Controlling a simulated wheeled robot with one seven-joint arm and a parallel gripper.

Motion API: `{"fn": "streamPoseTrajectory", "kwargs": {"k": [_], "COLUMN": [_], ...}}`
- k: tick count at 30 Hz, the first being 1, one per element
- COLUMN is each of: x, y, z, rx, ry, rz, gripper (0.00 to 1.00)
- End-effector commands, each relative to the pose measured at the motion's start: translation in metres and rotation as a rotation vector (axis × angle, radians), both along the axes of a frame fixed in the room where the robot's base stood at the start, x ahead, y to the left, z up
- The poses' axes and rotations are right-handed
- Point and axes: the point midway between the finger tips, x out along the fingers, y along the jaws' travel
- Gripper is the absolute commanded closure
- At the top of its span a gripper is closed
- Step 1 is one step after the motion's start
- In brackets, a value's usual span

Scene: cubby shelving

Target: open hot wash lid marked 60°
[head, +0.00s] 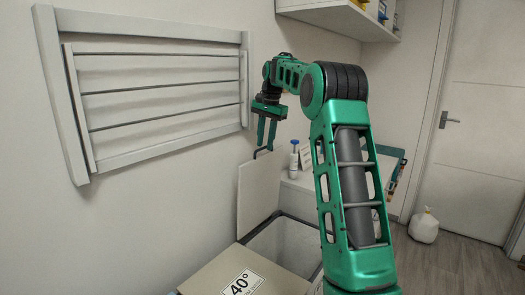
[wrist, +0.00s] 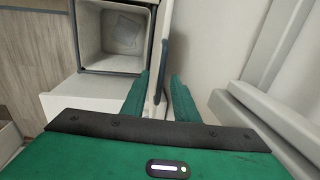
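A pale lid (head: 258,190) stands upright, swung up near the wall over an open compartment (head: 285,245). No marking shows on its visible face, so I cannot read 60° on it. In the wrist view the lid (wrist: 158,45) appears edge-on, with a dark handle (wrist: 162,70) on its right side. My gripper (head: 266,147) points down at the lid's top edge. In the wrist view its green fingers (wrist: 159,100) stand apart on either side of the lid, with gaps visible.
A shut lid marked 40° (head: 242,284) lies in front of the open compartment. A white bottle with a blue top (head: 294,158) stands on the surface behind. A slatted rack (head: 155,90) is on the left wall.

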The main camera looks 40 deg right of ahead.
Motion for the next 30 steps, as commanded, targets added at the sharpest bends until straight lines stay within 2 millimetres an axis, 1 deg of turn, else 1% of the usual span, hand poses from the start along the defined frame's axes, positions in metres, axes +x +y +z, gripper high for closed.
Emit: {"fn": "streamPoseTrajectory", "kwargs": {"k": [1, 6, 9, 12, 18, 30], "x": [0.000, -0.003, -0.004, -0.005, -0.007, -0.007], "y": [-0.001, -0.001, -0.002, -0.002, -0.002, -0.002], "z": [0.011, 0.042, 0.055, 0.064, 0.071, 0.071], "rx": [-0.001, -0.001, -0.001, 0.000, 0.000, 0.000], "ry": [-0.004, -0.002, -0.001, 0.000, 0.001, 0.001], "rz": [0.001, 0.002, 0.002, 0.002, 0.003, 0.002], "gripper": [0.73, 0.73, 0.73, 0.73, 0.73, 0.73]}}
